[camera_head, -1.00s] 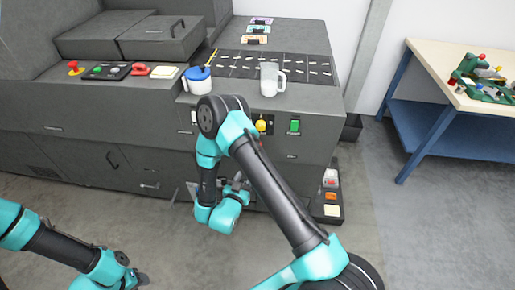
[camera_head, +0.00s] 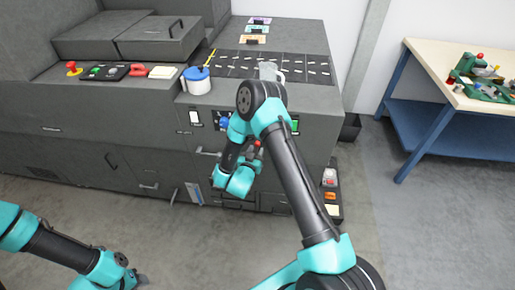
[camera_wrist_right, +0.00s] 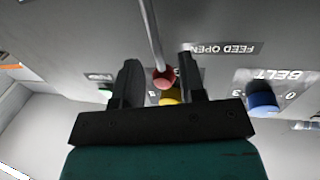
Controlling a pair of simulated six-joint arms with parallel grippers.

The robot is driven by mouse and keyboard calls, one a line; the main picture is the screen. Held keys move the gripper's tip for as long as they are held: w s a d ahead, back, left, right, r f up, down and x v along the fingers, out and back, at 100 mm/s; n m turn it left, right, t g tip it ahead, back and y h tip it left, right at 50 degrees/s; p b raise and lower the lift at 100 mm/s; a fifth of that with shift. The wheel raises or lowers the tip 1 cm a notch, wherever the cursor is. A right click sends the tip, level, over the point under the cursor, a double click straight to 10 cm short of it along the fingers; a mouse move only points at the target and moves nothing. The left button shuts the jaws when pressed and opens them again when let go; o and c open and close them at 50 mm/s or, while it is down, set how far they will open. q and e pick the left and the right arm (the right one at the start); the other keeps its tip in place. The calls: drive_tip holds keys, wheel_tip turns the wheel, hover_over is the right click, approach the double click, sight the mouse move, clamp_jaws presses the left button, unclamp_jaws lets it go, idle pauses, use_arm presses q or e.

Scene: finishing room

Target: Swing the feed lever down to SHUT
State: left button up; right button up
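The feed lever shows in the right wrist view as a thin grey rod ending in a red ball knob (camera_wrist_right: 163,77). Beside it is an upside-down FEED OPEN label (camera_wrist_right: 225,49). My right gripper (camera_wrist_right: 158,68) is open, with one finger on each side of the knob and gaps between. I cannot tell how deep the knob sits between them. In the head view my right gripper (camera_head: 250,152) is at the machine's front, mostly hidden by my arm. My left gripper (camera_head: 141,279) is low at the left, away from the machine; its fingers are unclear.
A blue BELT knob (camera_wrist_right: 262,98) and a yellow knob (camera_wrist_right: 172,97) are close to the lever. A green switch (camera_head: 295,126) is to the right. Floor at left is clear.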

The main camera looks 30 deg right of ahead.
drive_tip(key=shift+x, duration=1.25)
drive_tip(key=shift+c, duration=0.3)
clamp_jaws()
